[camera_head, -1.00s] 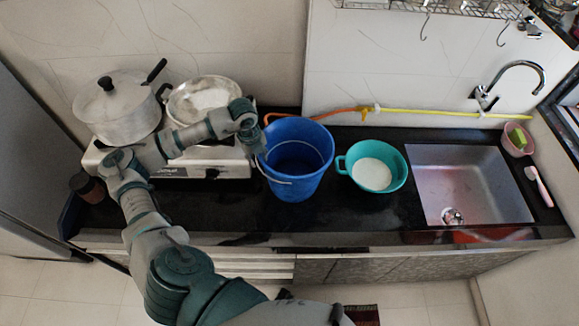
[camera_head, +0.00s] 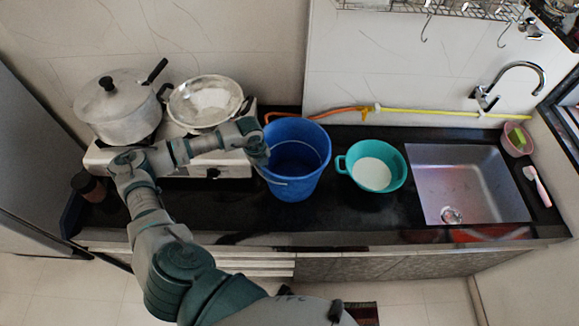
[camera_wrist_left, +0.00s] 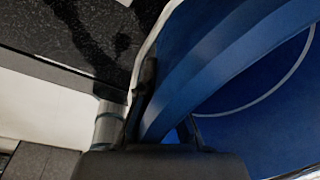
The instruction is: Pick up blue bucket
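The blue bucket (camera_head: 301,186) stands upright on the dark counter, left of the teal tub. It also shows in the wrist view (camera_wrist_left: 230,60), where its blue wall fills the right side. A thin pale curved line crosses its inside. My left gripper (camera_head: 262,155) is at the bucket's left rim, and its fingers are small and partly hidden in the head view. In the wrist view, part of the bucket's rim and wall lies in front of the gripper (camera_wrist_left: 165,120). Whether the fingers press on it cannot be told. My right gripper is out of view.
A teal tub (camera_head: 394,181) with white contents stands just right of the bucket, then a steel sink (camera_head: 470,180). A stove (camera_head: 222,163) with a lidded pot (camera_head: 118,118) and a pan (camera_head: 206,101) is at left. An orange-and-yellow hose (camera_head: 430,112) runs along the wall.

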